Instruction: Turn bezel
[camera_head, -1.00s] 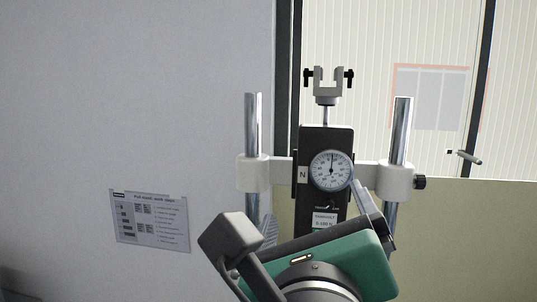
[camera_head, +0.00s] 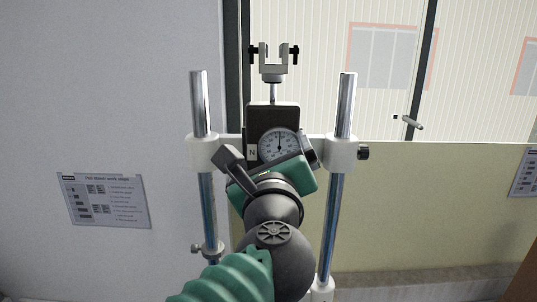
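The dial gauge (camera_head: 279,143) has a white face and a dark round bezel. It sits on the front of a black force tester body (camera_head: 259,116) marked N, mounted between two upright metal posts. Its needle points about straight up. My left gripper (camera_head: 272,158) reaches up from below in front of the tester. Its fingers look spread apart, one at the lower left of the dial and one close to its right edge. The gripper covers the dial's lower edge, and I cannot tell whether the fingertips touch the bezel. My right gripper is not in view.
A clamp fork (camera_head: 273,60) tops the tester's rod. The left post (camera_head: 200,105) and right post (camera_head: 346,105) flank my arm, joined by a white crossbar with a black knob (camera_head: 363,153) at its right end. A printed sheet (camera_head: 104,200) is on the left wall.

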